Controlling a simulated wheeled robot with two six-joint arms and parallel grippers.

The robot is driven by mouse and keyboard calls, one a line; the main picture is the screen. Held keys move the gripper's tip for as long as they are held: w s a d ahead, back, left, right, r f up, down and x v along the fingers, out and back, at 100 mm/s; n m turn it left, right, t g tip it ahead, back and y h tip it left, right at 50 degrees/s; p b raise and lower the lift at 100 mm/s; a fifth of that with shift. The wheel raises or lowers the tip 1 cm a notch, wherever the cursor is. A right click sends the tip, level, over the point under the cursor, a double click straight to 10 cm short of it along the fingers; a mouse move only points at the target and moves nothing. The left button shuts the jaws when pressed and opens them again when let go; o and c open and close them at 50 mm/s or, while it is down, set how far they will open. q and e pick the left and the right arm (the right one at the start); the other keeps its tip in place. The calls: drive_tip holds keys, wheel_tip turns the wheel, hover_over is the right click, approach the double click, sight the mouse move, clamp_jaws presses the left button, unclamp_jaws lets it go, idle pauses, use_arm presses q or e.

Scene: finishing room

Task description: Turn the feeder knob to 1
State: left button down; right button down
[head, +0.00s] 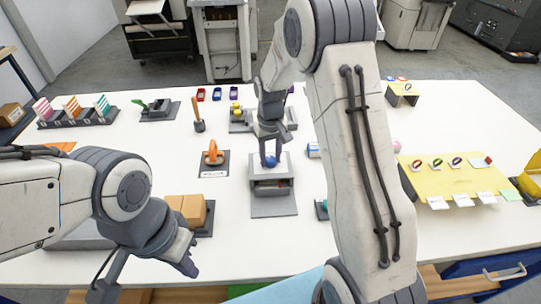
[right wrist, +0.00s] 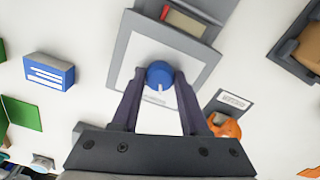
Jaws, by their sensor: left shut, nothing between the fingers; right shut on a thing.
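The feeder (head: 272,185) is a grey box on a grey base plate near the middle of the table. Its round blue knob (right wrist: 160,74) sits on the white top panel, with a white pointer mark at the lower side in the right wrist view. Scale marks are too small to read. My right gripper (right wrist: 160,82) points down at the feeder, its two dark fingers shut on the knob from either side. In the head view the right gripper (head: 268,158) partly hides the knob. My left gripper (head: 185,266) is shut and empty, low at the left near the front edge.
An orange thing on a dark plate (head: 213,157) stands left of the feeder. Brown blocks (head: 188,210) lie near the left gripper. A blue and white box (head: 313,150) stands to the right. A yellow board (head: 455,180) lies further right. Bare table separates them.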

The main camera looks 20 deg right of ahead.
sight(270, 159)
idle(0.4)
drive_tip(key=shift+c, duration=2.1)
unclamp_jaws()
drive_tip(key=shift+r, duration=0.1)
wheel_tip(270, 159, up, 10)
drive_tip(key=b, duration=0.1)
drive_tip(key=shift+r, duration=0.2)
